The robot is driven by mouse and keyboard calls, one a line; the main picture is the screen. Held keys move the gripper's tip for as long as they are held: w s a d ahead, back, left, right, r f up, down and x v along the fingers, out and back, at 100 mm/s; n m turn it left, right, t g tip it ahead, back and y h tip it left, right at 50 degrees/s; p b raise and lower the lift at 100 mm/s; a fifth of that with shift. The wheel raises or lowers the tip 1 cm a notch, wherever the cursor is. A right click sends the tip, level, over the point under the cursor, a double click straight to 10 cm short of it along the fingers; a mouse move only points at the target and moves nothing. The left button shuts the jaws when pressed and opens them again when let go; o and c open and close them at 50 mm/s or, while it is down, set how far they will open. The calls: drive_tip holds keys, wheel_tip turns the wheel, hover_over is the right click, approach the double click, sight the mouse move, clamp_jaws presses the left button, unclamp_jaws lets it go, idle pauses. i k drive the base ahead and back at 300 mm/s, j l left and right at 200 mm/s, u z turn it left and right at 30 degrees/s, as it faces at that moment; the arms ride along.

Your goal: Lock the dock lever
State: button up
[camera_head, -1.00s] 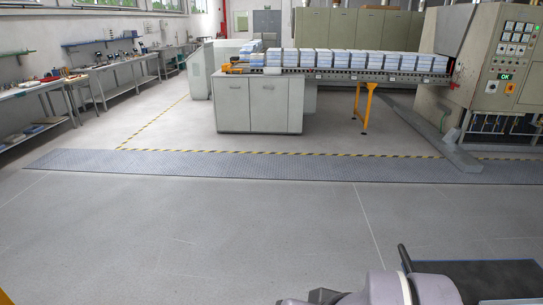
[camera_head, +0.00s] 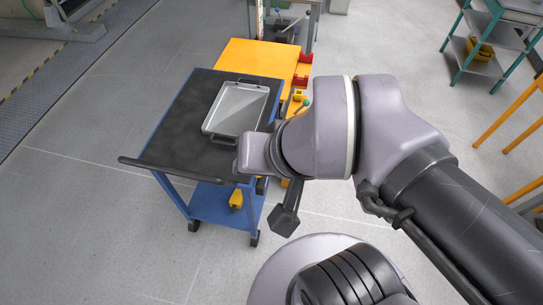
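A yellow dock (camera_head: 262,58) stands at the far end of a blue cart with a black top (camera_head: 185,115). On the dock's right side, close to my arm, a small lever with a green knob (camera_head: 306,102) shows; its base is partly hidden. I cannot tell whether it is locked. My arm reaches in from the lower right, and its wrist is in front of the cart's right edge. A dark end part (camera_head: 285,218) hangs below the wrist; I cannot make out fingers or anything held.
A metal tray (camera_head: 237,108) lies on the cart top. The cart's push handle (camera_head: 170,172) sticks out at the near left. A teal-framed shelf cart (camera_head: 490,45) and yellow rails (camera_head: 510,120) stand at the right. Floor to the left is clear.

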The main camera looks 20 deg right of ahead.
sight(307, 103)
drive_tip(key=z, duration=0.9)
drive_tip(key=i+l+u, duration=0.1)
drive_tip(key=i+l, duration=0.2)
drive_tip(key=i, duration=0.15)
drive_tip(key=i+l+u, duration=0.15)
drive_tip(key=i+l, duration=0.15)
drive_tip(key=i, duration=0.15)
